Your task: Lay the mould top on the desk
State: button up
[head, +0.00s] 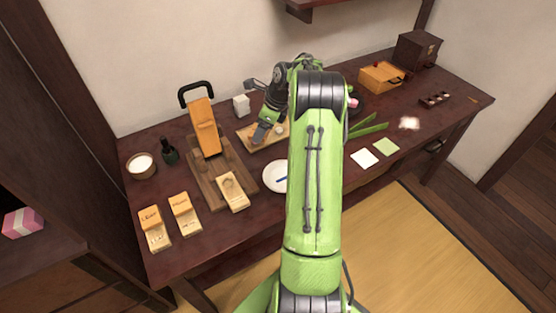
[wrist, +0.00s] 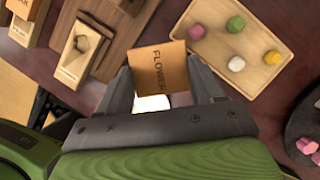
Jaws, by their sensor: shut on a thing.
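My gripper (wrist: 165,88) is shut on an orange wooden block marked "FLOWER" (wrist: 158,62), the mould top. The block sits between the two fingers, its lettered face towards the wrist camera.
A tray (head: 246,138) of coloured sweets (wrist: 237,64) is beside my gripper. A white plate (head: 273,177), a brown board (head: 206,187) with an upright orange press (head: 204,127), and lettered moulds (head: 154,234) crowd the left. Bare desk shows near the right front.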

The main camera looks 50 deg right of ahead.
notch_tip(320, 180, down, 10)
jog(key=b, duration=0.4)
jog(key=shift+r, duration=0.2)
jog(key=shift+f, duration=0.55)
jog(key=o, duration=1.1)
